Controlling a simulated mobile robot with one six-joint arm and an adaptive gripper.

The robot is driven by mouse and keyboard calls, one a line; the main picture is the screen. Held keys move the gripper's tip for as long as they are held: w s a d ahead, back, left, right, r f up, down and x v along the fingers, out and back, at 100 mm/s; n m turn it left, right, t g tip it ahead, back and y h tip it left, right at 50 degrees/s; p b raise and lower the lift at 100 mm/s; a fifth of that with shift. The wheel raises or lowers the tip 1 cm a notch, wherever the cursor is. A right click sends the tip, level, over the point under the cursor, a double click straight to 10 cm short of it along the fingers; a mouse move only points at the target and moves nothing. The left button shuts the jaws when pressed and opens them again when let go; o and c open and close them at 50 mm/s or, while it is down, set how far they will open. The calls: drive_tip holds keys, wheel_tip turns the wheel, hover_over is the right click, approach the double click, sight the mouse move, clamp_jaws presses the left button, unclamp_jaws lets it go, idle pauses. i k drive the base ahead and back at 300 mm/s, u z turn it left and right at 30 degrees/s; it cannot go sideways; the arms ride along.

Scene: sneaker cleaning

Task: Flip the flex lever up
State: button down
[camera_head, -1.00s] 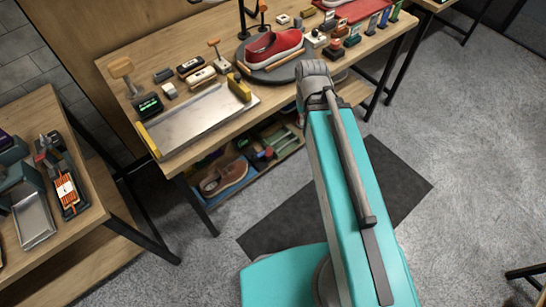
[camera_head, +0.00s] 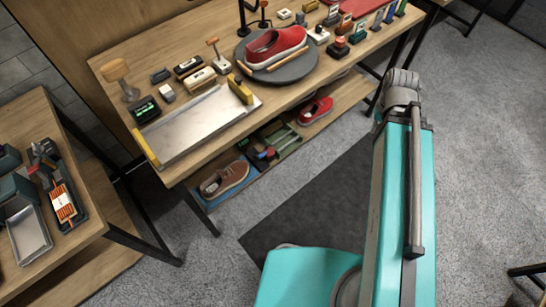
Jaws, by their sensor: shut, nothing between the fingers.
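I cannot tell for certain which part is the flex lever. One upright piece with a wide wooden top (camera_head: 116,70) stands at the workbench's left end. A thinner post with an orange-brown top (camera_head: 213,42) stands behind the small boxes. On the left table, a dark device (camera_head: 65,208) holds an orange striped piece, with small red and grey parts at its upper end. My arm, teal with a grey joint, reaches up the right side, clear of all of these. My gripper does not show; it is hidden or out of frame.
The workbench holds a metal tray (camera_head: 196,126), small boxes, and a red sneaker (camera_head: 276,44) on a round dark turntable (camera_head: 299,70). A brown shoe (camera_head: 225,178) and a red shoe (camera_head: 316,111) sit on the lower shelf. Open floor with a dark mat (camera_head: 300,205) lies in front.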

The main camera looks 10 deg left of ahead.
sight(260, 156)
drive_tip(key=z, duration=0.15)
drive_tip(key=k, duration=1)
drive_tip(key=u, duration=1.25)
drive_tip(key=i, duration=0.5)
drive_tip(key=u, duration=0.05)
